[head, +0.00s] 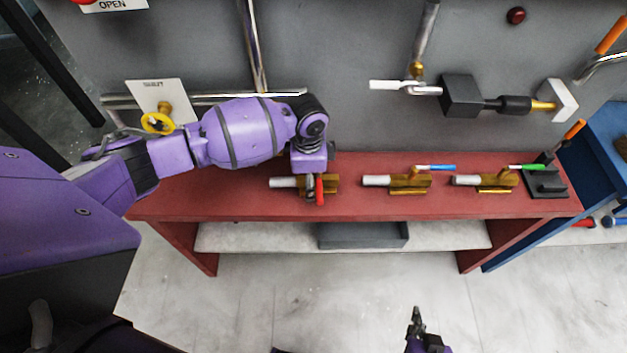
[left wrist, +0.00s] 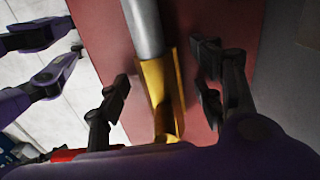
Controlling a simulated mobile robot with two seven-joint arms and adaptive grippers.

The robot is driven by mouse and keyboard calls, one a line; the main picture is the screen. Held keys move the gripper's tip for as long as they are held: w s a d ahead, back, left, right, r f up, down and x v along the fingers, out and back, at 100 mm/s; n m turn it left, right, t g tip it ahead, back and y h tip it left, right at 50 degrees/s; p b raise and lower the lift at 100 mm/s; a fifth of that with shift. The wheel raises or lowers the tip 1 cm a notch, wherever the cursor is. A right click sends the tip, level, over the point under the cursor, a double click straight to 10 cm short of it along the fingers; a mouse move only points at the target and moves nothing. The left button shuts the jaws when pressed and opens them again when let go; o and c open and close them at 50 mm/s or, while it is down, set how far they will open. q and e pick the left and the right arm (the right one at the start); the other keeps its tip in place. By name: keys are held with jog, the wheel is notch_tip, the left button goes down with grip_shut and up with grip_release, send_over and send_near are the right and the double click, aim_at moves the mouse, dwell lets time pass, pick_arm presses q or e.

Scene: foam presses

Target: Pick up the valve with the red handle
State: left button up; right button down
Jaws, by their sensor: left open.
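The valve with the red handle (head: 330,184) lies on the red bench, with a brass body, a grey pipe end at its left and a red handle. My left gripper (head: 313,188) is right over it and hides part of its middle. In the left wrist view the valve's brass body (left wrist: 155,82) lies between the two open, spread fingers of my left gripper (left wrist: 164,88), with visible gaps on both sides. The red handle shows at the lower left, partly hidden by the gripper. My right gripper (head: 415,322) is low in the head view, away from the bench; its fingers are too small to judge.
On the red bench (head: 240,205), a valve with a blue handle (head: 400,181) and one with a green handle (head: 487,181) lie to the right. A black stand (head: 546,182) is at the right end. Pipes run along the grey wall behind. A grey tray (head: 362,236) sits on the lower shelf.

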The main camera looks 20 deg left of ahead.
pick_arm(q)
jog(key=shift+c, duration=0.5)
jog(key=shift+r, duration=0.1)
jog(key=c, duration=1.4)
grip_shut()
jog(key=shift+r, duration=0.1)
